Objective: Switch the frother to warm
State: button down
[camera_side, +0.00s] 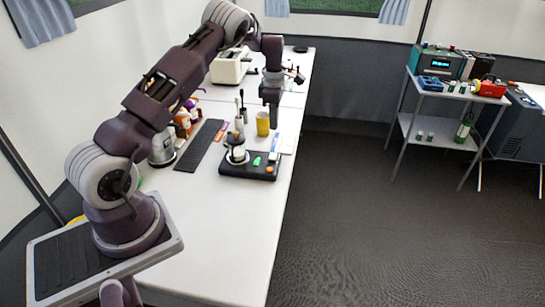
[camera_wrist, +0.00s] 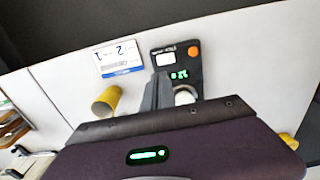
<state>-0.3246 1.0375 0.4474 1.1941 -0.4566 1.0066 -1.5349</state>
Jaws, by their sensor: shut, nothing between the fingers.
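The frother (camera_side: 248,172) is a black base on the white counter with a jug (camera_side: 237,152) at its left end. Its top has a green part and an orange knob (camera_side: 270,169). In the wrist view the frother panel (camera_wrist: 178,50) shows an orange round knob (camera_wrist: 193,51), a white square and small green markings. The white jug (camera_wrist: 184,97) is partly hidden behind my gripper there. My gripper (camera_wrist: 160,80) is shut and empty, and points down at the near edge of the panel. In the side view my gripper (camera_side: 272,118) is above the counter beyond the frother; its tips are hard to make out.
A yellow cup (camera_side: 262,124) stands close to my gripper; it also shows in the wrist view (camera_wrist: 106,101). A card (camera_wrist: 120,57) with numbers lies beside the frother. A dark strip (camera_side: 199,146) lies to the left. The near counter is clear.

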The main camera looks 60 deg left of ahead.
jog(key=shift+r, duration=0.65)
jog(key=shift+r, duration=0.2)
jog(key=s+d+r+m+t, duration=0.1)
jog(key=s+d+r+m, duration=0.35)
jog(key=d+r, duration=0.4)
jog(key=s+d+r+m+t, duration=0.1)
jog(key=s+d+r+m, duration=0.35)
jog(key=r, duration=0.75)
jog(key=s+d+r+m+t, duration=0.2)
jog(key=s+d+r+m, duration=0.2)
jog(key=s+d+m, duration=0.5)
jog(key=s+d+f+m, duration=0.1)
jog(key=s+d+m, duration=0.1)
jog(key=s+m, duration=0.2)
jog(key=s+d+f+m+t, duration=0.1)
jog(key=s+d+m, duration=0.2)
jog(key=s, duration=0.7)
jog(key=shift+s+d+f+m+t, duration=0.2)
jog(key=shift+s+f+m+t, duration=0.15)
jog(key=shift+m, duration=0.65)
